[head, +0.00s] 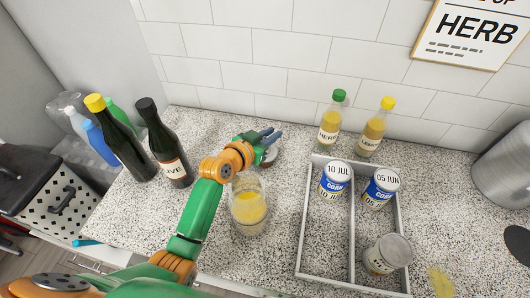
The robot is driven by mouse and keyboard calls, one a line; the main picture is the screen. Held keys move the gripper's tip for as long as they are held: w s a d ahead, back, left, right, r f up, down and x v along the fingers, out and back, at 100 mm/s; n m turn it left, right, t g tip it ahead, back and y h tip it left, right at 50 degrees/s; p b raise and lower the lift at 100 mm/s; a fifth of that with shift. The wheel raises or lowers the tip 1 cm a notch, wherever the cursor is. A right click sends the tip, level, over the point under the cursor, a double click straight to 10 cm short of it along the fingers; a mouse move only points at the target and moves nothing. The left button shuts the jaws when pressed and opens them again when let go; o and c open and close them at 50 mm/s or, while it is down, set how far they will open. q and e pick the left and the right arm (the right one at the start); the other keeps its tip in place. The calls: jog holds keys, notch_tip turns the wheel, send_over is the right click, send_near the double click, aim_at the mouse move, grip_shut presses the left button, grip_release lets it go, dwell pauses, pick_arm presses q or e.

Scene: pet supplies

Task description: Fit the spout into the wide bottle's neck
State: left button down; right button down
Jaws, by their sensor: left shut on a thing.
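The wide bottle (249,212) is clear glass with yellow liquid and stands upright on the speckled counter, in the middle of the head view. My left arm passes close in front of its upper left, and its neck is hard to make out. My left gripper (270,138) is beyond the bottle, up and slightly right of it in the picture, and apart from it. It is shut on a small dark-and-pale piece, seemingly the spout (269,156), which is mostly hidden by the gripper and wrist. My right gripper is not in view.
A divided grey tray (303,232) at right holds two blue-labelled cans (335,180) and a lidded jar (388,254). Two small yellow bottles (329,125) stand by the wall. Two dark bottles (166,150) stand at left. A steel pot (503,170) is far right.

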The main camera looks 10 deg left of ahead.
pick_arm(q)
jog(key=shift+s+f, duration=0.1)
jog(key=shift+f, duration=0.15)
dwell(0.3)
